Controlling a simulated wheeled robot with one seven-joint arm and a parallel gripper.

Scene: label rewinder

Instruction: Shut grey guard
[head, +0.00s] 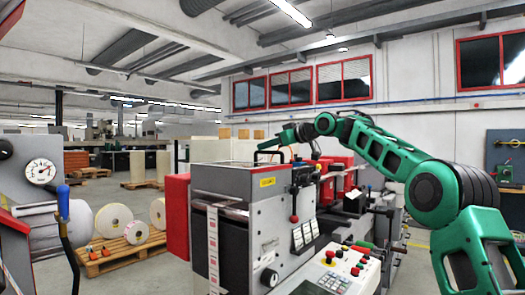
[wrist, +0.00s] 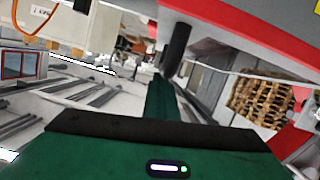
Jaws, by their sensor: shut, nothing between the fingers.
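The grey guard appears to be the grey panel (head: 235,178) on top of the label rewinder, with a black bar handle (head: 268,152) standing at its right end. I cannot tell for sure how far open it is. My gripper (head: 284,138) is at the end of the outstretched green arm, just above and right of that handle; touching or apart is unclear. In the wrist view, my gripper (wrist: 160,90) shows as a narrow green piece, shut and empty. A dark bar (wrist: 178,48), probably the handle, is close to its tip, beside a grey and red panel (wrist: 250,35).
A control panel with coloured buttons (head: 345,270) is at the machine's front right. A red box (head: 177,217) is at its left side. A blue-knobbed lever (head: 68,235) stands at left. A pallet with white rolls (head: 125,252) lies on the floor behind. Air above the machine's left is free.

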